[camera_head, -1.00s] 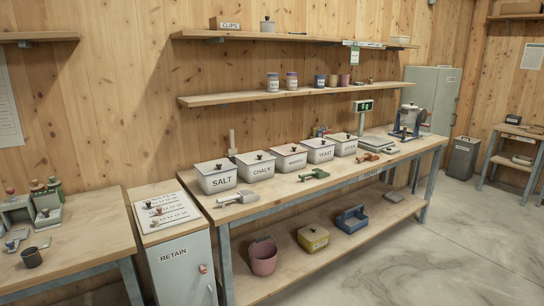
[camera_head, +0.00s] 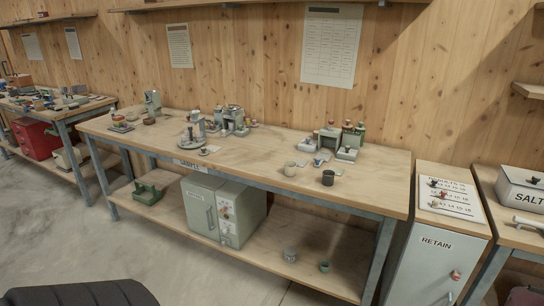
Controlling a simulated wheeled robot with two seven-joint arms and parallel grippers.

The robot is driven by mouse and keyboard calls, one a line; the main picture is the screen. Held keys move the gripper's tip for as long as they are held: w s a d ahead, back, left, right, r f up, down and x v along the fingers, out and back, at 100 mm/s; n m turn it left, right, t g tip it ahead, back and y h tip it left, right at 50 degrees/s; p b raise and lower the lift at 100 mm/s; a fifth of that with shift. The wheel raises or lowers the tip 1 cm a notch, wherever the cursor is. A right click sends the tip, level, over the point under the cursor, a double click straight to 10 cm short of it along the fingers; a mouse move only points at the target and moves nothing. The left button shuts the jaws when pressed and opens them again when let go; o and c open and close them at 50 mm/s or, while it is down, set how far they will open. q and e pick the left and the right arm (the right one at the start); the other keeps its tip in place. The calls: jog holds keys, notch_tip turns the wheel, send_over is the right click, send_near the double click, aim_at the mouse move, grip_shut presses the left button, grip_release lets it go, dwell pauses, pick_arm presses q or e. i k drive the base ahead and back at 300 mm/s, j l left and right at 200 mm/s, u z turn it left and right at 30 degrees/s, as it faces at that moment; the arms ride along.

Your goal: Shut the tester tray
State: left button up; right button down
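Neither of my grippers shows in the head view. Several small grey devices stand on the middle bench (camera_head: 262,160). One is a grey unit with an open-fronted body (camera_head: 329,139) and a low grey piece (camera_head: 347,154) in front of it at the right. Another is a taller grey cluster (camera_head: 233,119) near the bench's middle, with a round grey piece (camera_head: 193,136) to its left. Which of these is the tester, and whether a tray stands out of it, is too small to tell.
A grey-green cabinet (camera_head: 222,210) sits on the lower shelf. The RETAIN cabinet (camera_head: 435,260) and a SALT bin (camera_head: 521,187) are at the right. Open floor lies at front left.

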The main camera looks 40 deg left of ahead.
aim_at(321, 157)
jog(key=u, duration=1.05)
